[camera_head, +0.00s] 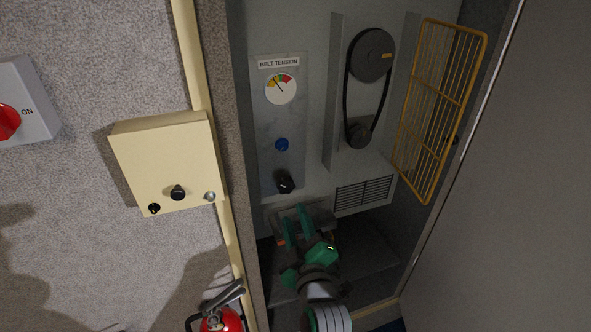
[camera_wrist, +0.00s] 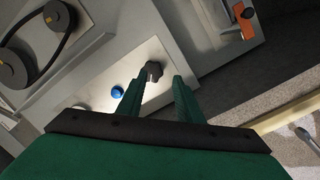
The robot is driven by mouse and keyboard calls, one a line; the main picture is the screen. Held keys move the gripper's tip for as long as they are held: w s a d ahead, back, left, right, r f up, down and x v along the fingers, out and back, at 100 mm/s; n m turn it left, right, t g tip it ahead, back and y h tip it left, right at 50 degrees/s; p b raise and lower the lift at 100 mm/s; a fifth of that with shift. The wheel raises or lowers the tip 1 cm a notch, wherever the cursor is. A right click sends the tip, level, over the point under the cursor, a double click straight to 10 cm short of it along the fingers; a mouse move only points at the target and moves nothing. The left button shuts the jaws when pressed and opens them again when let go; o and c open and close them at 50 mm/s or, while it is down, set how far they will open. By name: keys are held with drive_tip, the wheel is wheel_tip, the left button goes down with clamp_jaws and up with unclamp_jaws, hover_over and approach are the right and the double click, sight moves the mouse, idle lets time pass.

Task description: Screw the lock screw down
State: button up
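The belt tension panel (camera_head: 268,120) carries a gauge (camera_head: 281,89), a blue knob (camera_head: 282,144) and, lowest, a dark knob (camera_head: 285,183). No label shows which knob is the lock screw. My gripper (camera_head: 291,212) is just below the dark knob in the head view, its green fingers apart and pointing at the panel. In the wrist view, the dark knob (camera_wrist: 154,71) shows in the gap between the open fingertips (camera_wrist: 157,83), seemingly beyond them; contact cannot be made out. The blue knob (camera_wrist: 117,91) is by the left fingertip. The gripper holds nothing.
A belt on two pulleys (camera_head: 371,55) is at right, beside an open yellow mesh guard (camera_head: 432,105). A grey box (camera_head: 320,213) lies behind my gripper. The cabinet's left edge (camera_head: 240,130), a cream box (camera_head: 160,155) and a fire extinguisher (camera_head: 222,320) are left.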

sight(283, 148)
drive_tip(key=w+r+n+y, duration=0.25)
drive_tip(key=r+n, duration=0.45)
drive_tip(key=r, duration=0.7)
drive_tip(key=shift+d+f+x, duration=0.1)
drive_tip(key=shift+f+x, duration=0.05)
drive_tip(key=shift+x, duration=1.65)
drive_tip(key=shift+d+f+x, duration=0.1)
drive_tip(key=shift+f+x, duration=0.05)
drive_tip(key=shift+x, duration=1.65)
drive_tip(key=shift+w+d+h, duration=0.2)
drive_tip(key=shift+d+h, duration=0.1)
drive_tip(key=shift+h, duration=0.05)
drive_tip(key=shift+a, duration=0.6)
drive_tip(key=shift+d, duration=0.1)
drive_tip(key=c, duration=0.8)
drive_tip(key=shift+d, duration=0.1)
clamp_jaws()
